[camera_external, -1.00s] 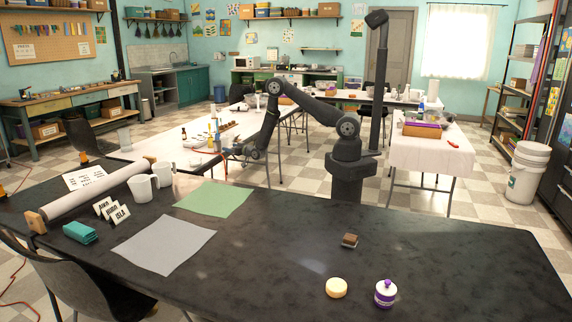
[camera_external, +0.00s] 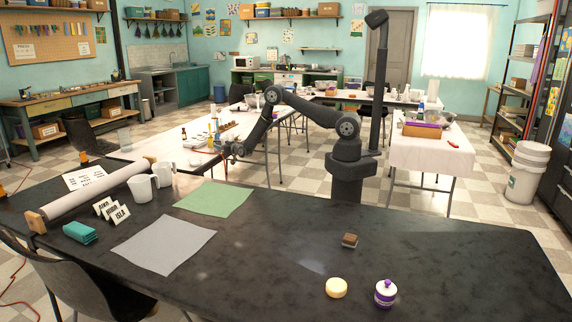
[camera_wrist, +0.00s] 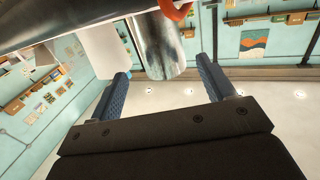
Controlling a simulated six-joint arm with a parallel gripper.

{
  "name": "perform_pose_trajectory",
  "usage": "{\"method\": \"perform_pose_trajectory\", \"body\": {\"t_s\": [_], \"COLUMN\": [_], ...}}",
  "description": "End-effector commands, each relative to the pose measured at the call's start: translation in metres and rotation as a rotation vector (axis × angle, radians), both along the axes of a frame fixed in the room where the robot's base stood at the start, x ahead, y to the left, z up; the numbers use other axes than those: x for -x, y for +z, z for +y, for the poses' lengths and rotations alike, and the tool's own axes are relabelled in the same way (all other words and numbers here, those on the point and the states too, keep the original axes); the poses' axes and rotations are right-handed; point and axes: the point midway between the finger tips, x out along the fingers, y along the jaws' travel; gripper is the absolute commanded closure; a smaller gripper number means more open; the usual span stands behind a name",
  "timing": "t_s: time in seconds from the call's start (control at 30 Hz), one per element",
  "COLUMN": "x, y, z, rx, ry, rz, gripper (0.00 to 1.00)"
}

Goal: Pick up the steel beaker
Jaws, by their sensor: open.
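The shiny steel beaker (camera_wrist: 158,42) shows in the wrist view as a metallic cylinder, upside down as the whole view is. It stands in line with the gap between my two blue fingers. My gripper (camera_wrist: 163,68) is open, with one finger at each side. Whether the fingers touch the beaker I cannot tell. In the external view my gripper (camera_external: 221,150) is small, at the right end of the left white table. I cannot make out the beaker there; the gripper or clutter seems to hide it.
A pale cylinder (camera_wrist: 102,50) is beside the beaker in the wrist view, and an orange ring-shaped thing (camera_wrist: 176,10) is near it. Bottles (camera_external: 213,124) stand behind my gripper on the white table (camera_external: 140,149).

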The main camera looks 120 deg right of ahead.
Motion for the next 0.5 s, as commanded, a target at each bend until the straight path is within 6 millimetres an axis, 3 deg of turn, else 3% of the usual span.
{"method": "perform_pose_trajectory", "body": {"t_s": [0.5], "x": [-0.026], "y": [0.005], "z": [-0.043], "rx": [0.0], "ry": [0.0], "rz": [0.0], "gripper": [0.25]}}
